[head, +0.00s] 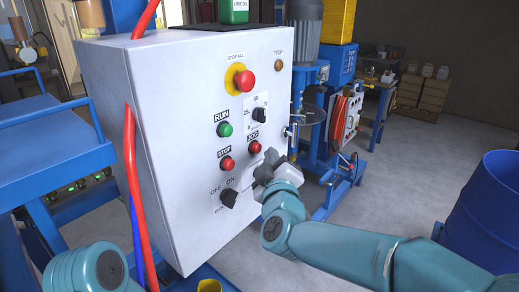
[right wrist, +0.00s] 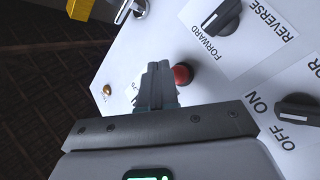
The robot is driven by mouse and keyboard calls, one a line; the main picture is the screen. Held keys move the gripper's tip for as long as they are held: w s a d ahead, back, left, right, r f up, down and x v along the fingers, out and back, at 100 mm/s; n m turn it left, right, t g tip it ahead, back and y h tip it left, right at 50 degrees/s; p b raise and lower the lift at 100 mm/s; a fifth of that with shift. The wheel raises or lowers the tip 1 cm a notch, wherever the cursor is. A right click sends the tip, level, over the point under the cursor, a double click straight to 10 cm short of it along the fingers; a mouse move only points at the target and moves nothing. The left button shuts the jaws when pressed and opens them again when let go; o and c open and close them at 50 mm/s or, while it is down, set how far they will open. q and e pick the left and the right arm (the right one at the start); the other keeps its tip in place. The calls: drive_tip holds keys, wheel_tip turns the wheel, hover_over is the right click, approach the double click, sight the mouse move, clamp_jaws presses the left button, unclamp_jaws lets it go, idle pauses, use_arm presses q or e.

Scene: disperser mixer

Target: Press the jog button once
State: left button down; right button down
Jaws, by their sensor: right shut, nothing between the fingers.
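The jog button (head: 254,147) is a red push button under its JOG label on the right side of the white control panel (head: 190,110). My right gripper (head: 265,166) is close in front of the panel, just below and right of the button. In the right wrist view its fingers (right wrist: 157,72) are shut and empty. The red jog button (right wrist: 182,73) shows right beside the fingertips there, and the fingers partly cover its label. I cannot tell whether they touch the panel. My left gripper is not in view.
The panel also carries a green RUN button (head: 224,129), a red STOP button (head: 228,163), a yellow-backed emergency stop (head: 244,81) and an OFF/ON knob (head: 229,198). The forward/reverse knob (right wrist: 220,17) is near my right fingers. A red hose (head: 131,150) runs along the cabinet's left.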

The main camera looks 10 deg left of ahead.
idle(0.4)
drive_tip(key=shift+w+a+p, duration=0.25)
drive_tip(key=shift+a+p, duration=0.05)
drive_tip(key=shift+a, duration=0.1)
drive_tip(key=shift+w+a+p, duration=0.3)
drive_tip(key=shift+a+p, duration=0.05)
drive_tip(key=shift+a, duration=0.05)
idle(0.9)
drive_tip(key=shift+d, duration=0.1)
drive_tip(key=shift+s+d+b, duration=0.45)
drive_tip(key=shift+s+d, duration=0.05)
drive_tip(key=shift+d, duration=0.2)
